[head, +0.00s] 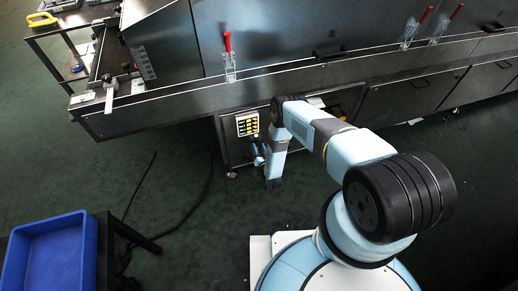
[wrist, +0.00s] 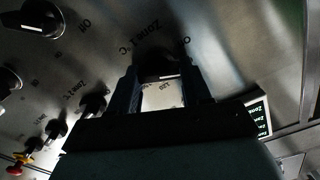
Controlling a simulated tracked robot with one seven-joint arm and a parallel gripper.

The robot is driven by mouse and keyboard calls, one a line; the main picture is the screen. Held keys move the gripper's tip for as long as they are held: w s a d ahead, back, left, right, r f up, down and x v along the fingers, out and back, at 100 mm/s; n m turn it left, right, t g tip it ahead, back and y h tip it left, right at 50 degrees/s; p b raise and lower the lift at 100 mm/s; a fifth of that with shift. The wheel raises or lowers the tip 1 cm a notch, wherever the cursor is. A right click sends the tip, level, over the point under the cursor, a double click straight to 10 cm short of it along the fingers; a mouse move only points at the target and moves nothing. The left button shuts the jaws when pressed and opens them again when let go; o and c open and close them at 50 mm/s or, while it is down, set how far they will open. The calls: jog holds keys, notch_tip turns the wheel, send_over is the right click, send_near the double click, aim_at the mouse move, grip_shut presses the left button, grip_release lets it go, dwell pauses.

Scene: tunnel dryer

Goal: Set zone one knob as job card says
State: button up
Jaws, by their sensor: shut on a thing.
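In the wrist view, the zone one knob (wrist: 158,64) is a dark round knob under the printed label "Zone 1 °C". My gripper (wrist: 162,82) has one finger on each side of it and is shut on it. A short pale mark shows on the knob, but the setting it points to is not clear. The fingers hide part of the scale. In the head view, my gripper (head: 259,156) is at the control cabinet below the dryer, and the knob is hidden. I cannot pick out a readable job card.
Several other dark knobs (wrist: 41,18) and a red-and-yellow button (wrist: 21,160) sit left on the same panel. A dark display with "Zone" rows (wrist: 259,117) is at right. A blue bin (head: 47,254) stands at lower left. Cables lie on the floor.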

jog(key=shift+w+d+r+m, duration=0.1)
jog(key=shift+w+d+m, duration=0.15)
jog(key=shift+m, duration=0.35)
jog(key=o, duration=1.1)
jog(key=shift+a, duration=0.15)
jog(key=shift+c, duration=0.2)
jog(key=shift+s, duration=0.1)
jog(key=shift+s, duration=0.1)
jog(key=shift+s, duration=0.3)
jog(key=v, duration=1.3)
